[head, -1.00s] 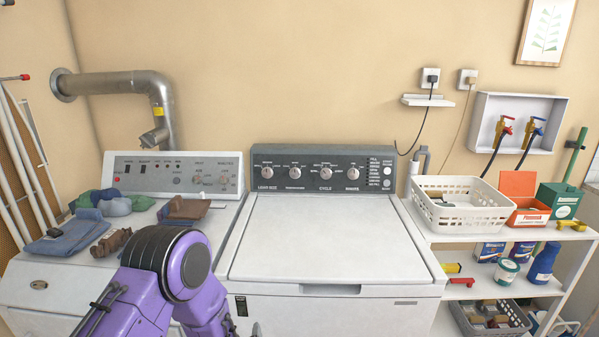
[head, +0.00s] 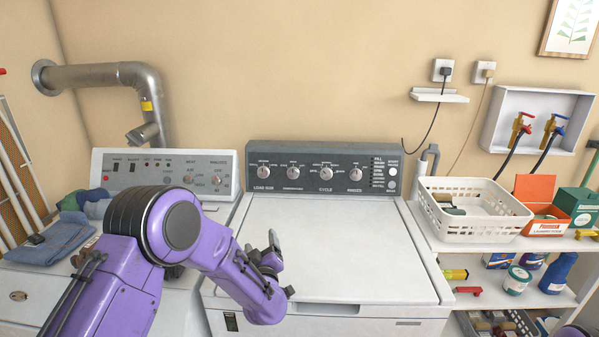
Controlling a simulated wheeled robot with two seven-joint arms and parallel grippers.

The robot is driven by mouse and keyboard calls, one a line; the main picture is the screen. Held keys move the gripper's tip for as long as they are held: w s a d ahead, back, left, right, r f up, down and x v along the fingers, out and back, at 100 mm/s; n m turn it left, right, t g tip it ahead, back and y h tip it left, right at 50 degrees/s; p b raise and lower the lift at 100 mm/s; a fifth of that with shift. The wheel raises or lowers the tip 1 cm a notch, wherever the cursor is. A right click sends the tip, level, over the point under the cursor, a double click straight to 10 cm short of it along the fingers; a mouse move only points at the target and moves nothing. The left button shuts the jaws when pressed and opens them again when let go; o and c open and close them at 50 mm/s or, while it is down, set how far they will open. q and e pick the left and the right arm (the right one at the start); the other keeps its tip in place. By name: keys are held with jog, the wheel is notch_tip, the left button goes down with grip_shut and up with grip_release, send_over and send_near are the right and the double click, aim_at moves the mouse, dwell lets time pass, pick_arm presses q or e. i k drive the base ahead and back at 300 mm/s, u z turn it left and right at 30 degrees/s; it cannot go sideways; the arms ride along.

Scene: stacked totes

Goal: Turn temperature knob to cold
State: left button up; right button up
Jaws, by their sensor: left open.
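The washer (head: 330,255) has a dark control panel with a row of several round knobs. The temperature knob (head: 293,172) is the second from the left, between the load size knob (head: 263,172) and the cycle knob (head: 326,173). Its pointer setting is too small to read. My left gripper (head: 281,265) is open and empty over the left part of the washer lid, in front of and below the panel, apart from the knob. My right gripper is out of view.
A dryer (head: 22,283) with folded cloths (head: 50,243) stands at left, partly behind my arm. A white basket (head: 470,226) and an orange box (head: 545,215) sit on the shelf unit at right. The washer lid is bare.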

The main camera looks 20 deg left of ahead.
aim_at(293, 173)
jog(key=i, duration=1.1)
